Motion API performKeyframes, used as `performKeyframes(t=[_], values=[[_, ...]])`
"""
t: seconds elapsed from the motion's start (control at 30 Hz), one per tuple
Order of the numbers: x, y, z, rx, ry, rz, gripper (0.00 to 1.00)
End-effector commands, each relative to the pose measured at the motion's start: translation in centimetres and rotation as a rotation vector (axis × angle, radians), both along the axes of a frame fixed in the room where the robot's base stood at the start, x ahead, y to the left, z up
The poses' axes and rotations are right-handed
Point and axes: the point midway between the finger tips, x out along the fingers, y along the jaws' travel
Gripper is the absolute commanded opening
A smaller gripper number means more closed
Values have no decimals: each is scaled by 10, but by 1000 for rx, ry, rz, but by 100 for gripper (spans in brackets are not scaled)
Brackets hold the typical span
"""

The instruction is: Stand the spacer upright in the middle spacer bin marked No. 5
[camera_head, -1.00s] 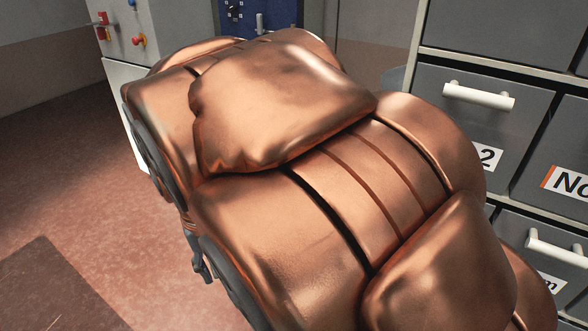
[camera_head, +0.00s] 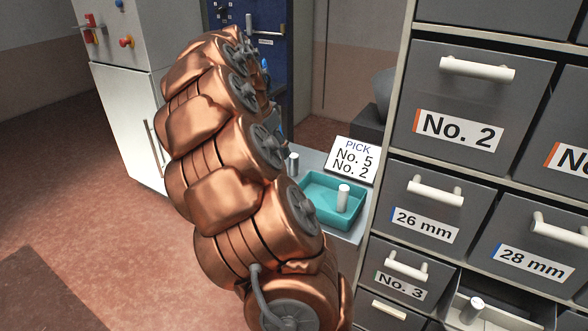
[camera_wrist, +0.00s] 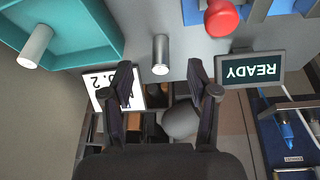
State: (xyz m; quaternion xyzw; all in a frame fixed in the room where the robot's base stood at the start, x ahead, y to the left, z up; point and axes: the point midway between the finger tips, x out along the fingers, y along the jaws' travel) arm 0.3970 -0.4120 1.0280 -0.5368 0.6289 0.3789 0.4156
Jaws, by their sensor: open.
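Pale cylindrical spacers show in several places. One spacer (camera_head: 343,197) stands in the teal tray on the grey side counter, and shows in the wrist view (camera_wrist: 37,47). Another spacer (camera_head: 293,163) stands on the counter outside the tray; in the wrist view (camera_wrist: 160,55) it lies just beyond my fingertips, in line with the gap between them. My gripper (camera_wrist: 160,80) is open and empty; my arm hides it in the head view. A third cylinder (camera_head: 472,310) is in a pulled-out drawer at the lower right. No label reading No. 5 shows on any bin.
The teal tray (camera_head: 308,213) sits beside a card (camera_head: 353,160) reading PICK No. 5, No. 2. The drawer cabinet (camera_head: 396,120) stands close on the right, with drawers marked No. 2, 26 mm, 28 mm and No. 3. The wrist view shows a READY display (camera_wrist: 250,70) and a red knob (camera_wrist: 221,17).

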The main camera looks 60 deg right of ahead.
Motion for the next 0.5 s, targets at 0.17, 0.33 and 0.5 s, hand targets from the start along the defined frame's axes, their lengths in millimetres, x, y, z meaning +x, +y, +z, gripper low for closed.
performKeyframes(t=[0.17,0.33,0.5], values=[[1,-30,-12,-17,-22,-68,59],[0,-39,-20,-20,-25,-86,59],[-1,-45,-34,-22,-28,-84,59]])
